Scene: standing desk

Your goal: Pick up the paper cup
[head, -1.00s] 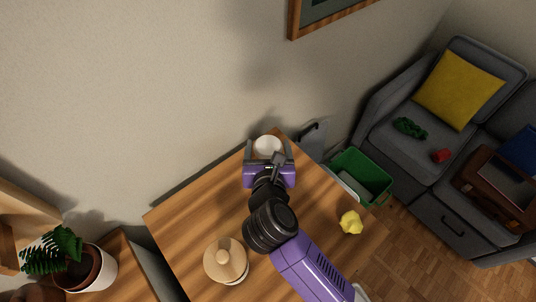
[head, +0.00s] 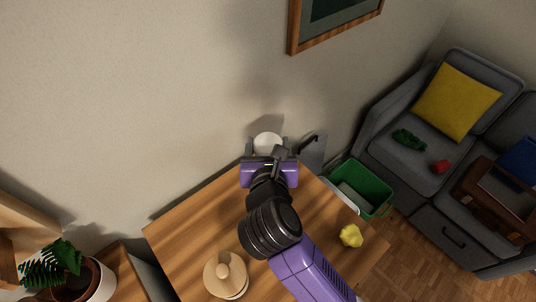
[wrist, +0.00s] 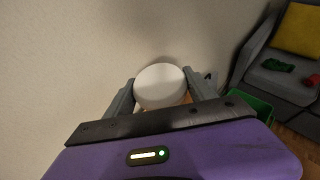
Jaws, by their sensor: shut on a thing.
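The paper cup (head: 268,141) is white and shows at the far corner of the desk, between the fingers of my gripper (head: 268,148). In the wrist view the round white face of the cup (wrist: 160,85) sits between the two grey fingers (wrist: 119,98), which press on its sides. My gripper is shut on the cup. The lower part of the cup is mostly hidden by the gripper's purple body, and the gap between cup and desk cannot be seen directly.
The wooden desk (head: 205,215) holds a round wooden lidded object (head: 226,274) and a yellow crumpled thing (head: 351,236). A green bin (head: 365,187) stands beyond the right edge. The wall (head: 150,90) is close behind the cup. A grey sofa (head: 400,170) is at the right.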

